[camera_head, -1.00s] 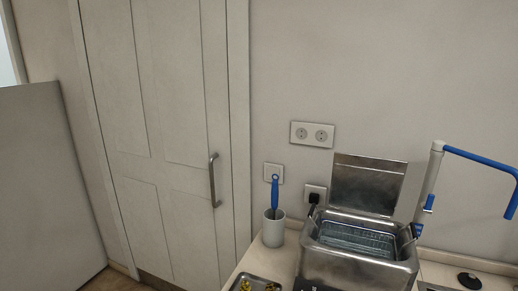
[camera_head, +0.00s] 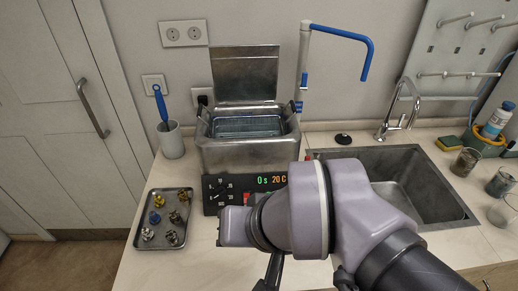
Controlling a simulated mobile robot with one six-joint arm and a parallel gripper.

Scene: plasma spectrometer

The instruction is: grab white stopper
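I cannot make out a white stopper in this view. A round black stopper-like piece (camera_head: 343,139) lies on the counter behind the sink. A metal tray (camera_head: 165,194) at the counter's left holds several small fittings, gold, silver and one blue; they are too small to identify surely. My arm reaches in from the lower right, over the front of the counter. A dark part, apparently of my gripper (camera_head: 270,274), shows at the bottom edge; its fingertips are not clear, so I cannot tell its opening.
A steel ultrasonic bath (camera_head: 247,154) with raised lid stands at the middle back. A white cup (camera_head: 171,141) with a blue-handled brush stands to its left. The sink (camera_head: 405,178), faucet (camera_head: 398,122) and several jars are at the right. Counter between tray and bath is clear.

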